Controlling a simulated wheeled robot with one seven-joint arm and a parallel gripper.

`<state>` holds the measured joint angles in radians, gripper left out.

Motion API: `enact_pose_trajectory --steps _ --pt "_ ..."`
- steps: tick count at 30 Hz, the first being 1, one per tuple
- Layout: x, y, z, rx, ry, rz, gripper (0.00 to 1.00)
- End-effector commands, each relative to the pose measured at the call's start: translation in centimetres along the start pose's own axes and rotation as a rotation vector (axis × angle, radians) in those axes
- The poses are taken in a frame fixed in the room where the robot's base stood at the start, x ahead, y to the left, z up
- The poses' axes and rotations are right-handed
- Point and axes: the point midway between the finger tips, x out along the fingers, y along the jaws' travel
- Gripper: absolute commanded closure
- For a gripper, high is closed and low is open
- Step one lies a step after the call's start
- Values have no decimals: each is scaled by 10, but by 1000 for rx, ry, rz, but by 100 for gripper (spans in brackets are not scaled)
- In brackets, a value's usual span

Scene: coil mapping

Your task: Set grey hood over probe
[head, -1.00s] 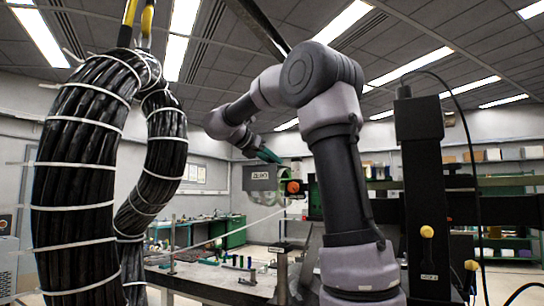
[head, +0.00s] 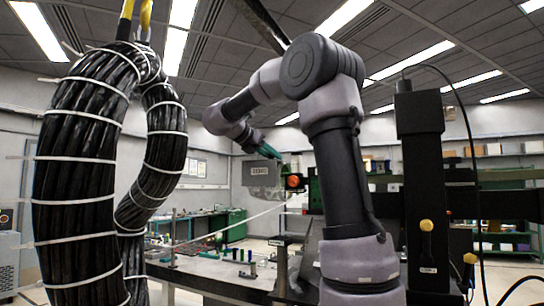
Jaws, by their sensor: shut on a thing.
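A grey box-shaped part with a small dark label, which looks like the grey hood (head: 261,171), hangs in the air at the centre of the head view. My gripper (head: 268,152), with teal fingers, is at its upper right edge and shut on it. The fingertips are small and partly hidden. An orange round part (head: 293,182) on a dark and green mount is just right of the hood in the picture; their gap in depth cannot be told. I cannot make out the probe for sure.
A workbench (head: 195,274) with small posts and parts lies below the hood. Thick black cable bundles (head: 78,185) with white ties fill the left. A dark post (head: 420,190) with yellow knobs stands at right. Green benches and shelves line the back.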

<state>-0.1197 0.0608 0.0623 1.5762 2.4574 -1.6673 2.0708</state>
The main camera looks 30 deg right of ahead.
Motion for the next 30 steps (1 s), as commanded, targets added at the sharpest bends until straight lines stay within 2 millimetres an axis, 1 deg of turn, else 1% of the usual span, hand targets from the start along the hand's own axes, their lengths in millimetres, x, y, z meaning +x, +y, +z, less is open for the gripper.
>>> enact_pose_trajectory --steps 5,6,8,17,20,23,30 --pt "0 0 0 0 0 0 100" --pt "0 0 0 0 0 0 53" --pt "0 0 0 0 0 0 30" --pt "0 0 0 0 0 0 30" --pt "-6 0 0 0 1 2 30" --pt "-19 1 0 -1 0 4 30" --pt "-68 1 0 -1 -1 4 30"
